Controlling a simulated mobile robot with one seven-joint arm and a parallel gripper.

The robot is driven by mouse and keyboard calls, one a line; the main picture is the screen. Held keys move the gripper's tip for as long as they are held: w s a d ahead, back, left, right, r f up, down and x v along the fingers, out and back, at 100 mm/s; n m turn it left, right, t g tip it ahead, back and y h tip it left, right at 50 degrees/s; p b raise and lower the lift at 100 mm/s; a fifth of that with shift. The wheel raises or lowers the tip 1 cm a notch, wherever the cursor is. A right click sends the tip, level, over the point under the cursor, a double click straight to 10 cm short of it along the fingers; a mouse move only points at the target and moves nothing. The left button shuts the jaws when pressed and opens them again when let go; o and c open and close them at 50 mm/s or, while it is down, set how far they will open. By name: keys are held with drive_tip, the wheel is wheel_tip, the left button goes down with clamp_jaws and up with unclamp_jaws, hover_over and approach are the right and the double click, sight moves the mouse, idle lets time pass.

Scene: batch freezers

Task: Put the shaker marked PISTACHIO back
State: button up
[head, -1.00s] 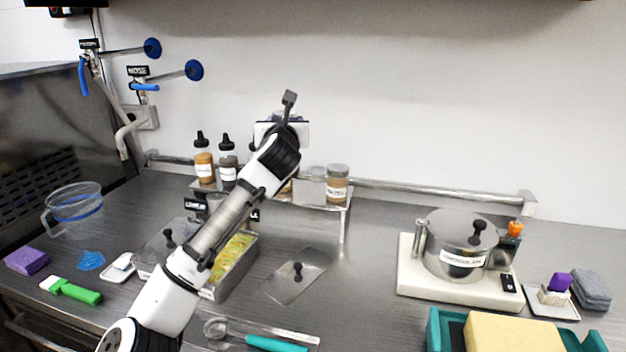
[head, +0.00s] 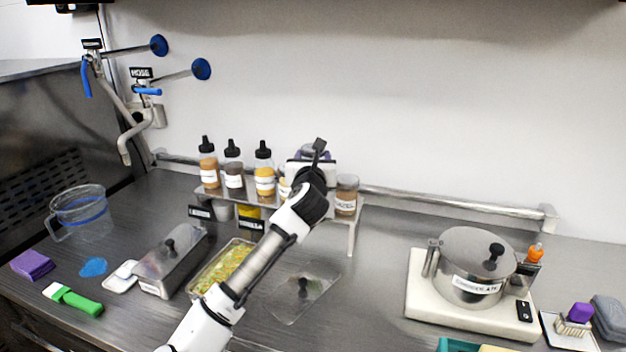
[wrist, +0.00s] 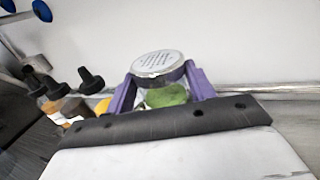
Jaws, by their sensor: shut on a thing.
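My gripper (wrist: 160,76) has purple fingers and is shut on a shaker (wrist: 160,64) with a perforated metal lid and green contents. Its label does not show. In the head view my gripper (head: 314,156) is at the steel shelf, between the squeeze bottles and a right-hand shaker, and my arm hides most of the held shaker. The shelf (head: 357,212) stands against the back wall. The right-hand shaker (head: 346,195) has brown contents and an unreadable label. Another jar (head: 285,187) is partly hidden behind my wrist. I cannot tell whether the held shaker touches the shelf.
Three black-capped squeeze bottles (head: 233,165) stand on the shelf's left part. A wall rail (head: 450,205) runs behind. Below are an open pan of green-yellow food (head: 222,268), a lidded pan (head: 172,258) and a loose lid (head: 303,292). A pot (head: 472,265) stands right.

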drive_tip(key=shift+f+p, duration=0.65)
drive_tip(key=shift+f, duration=2.95)
drive_tip(key=shift+f, duration=0.2)
drive_tip(key=o, duration=1)
